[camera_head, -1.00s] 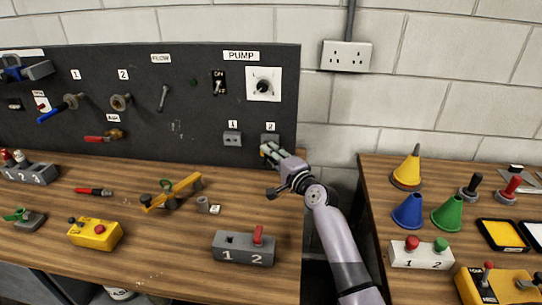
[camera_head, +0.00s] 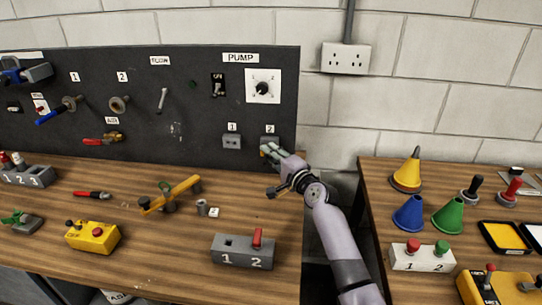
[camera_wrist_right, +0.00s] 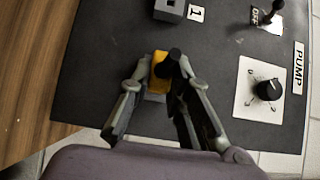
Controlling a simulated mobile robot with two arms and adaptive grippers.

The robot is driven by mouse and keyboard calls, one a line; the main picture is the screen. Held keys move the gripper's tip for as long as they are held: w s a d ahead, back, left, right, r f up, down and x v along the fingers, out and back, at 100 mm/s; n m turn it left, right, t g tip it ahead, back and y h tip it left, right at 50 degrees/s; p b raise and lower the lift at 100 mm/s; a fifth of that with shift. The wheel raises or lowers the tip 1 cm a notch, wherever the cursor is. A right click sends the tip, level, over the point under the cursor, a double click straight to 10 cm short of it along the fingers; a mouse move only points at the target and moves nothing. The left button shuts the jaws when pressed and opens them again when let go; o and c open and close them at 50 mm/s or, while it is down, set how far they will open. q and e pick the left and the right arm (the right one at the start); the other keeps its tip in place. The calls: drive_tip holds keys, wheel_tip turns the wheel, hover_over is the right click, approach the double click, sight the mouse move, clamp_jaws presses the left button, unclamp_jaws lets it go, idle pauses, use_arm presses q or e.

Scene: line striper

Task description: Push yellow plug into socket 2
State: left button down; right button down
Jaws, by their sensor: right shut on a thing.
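The yellow plug (camera_wrist_right: 160,64) sits between the fingertips of my right gripper (camera_wrist_right: 163,72) in the right wrist view. A dark round part sticks out from it. Socket 2 (camera_head: 269,139) is a grey box low on the black panel, right of socket 1 (camera_head: 232,142). My right gripper (camera_head: 268,150) is shut on the plug, right at socket 2, and covers its lower part. A grey piece of the socket (camera_wrist_right: 154,97) shows beside the plug in the wrist view. How deep the plug sits cannot be told. My left gripper is not in view.
The black panel (camera_head: 205,120) also carries the pump dial (camera_head: 262,88) and a switch (camera_head: 218,88) above the sockets.

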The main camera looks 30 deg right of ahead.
drive_tip(key=shift+w+d+b, duration=0.3)
drive_tip(key=shift+w+b, duration=0.05)
drive_tip(key=shift+w, duration=0.1)
idle(0.5)
drive_tip(key=shift+d+r, duration=0.1)
drive_tip(key=shift+r, duration=0.05)
drive_tip(key=c, duration=1.4)
unclamp_jaws()
drive_tip(key=shift+w, duration=0.15)
drive_tip(key=o, duration=0.3)
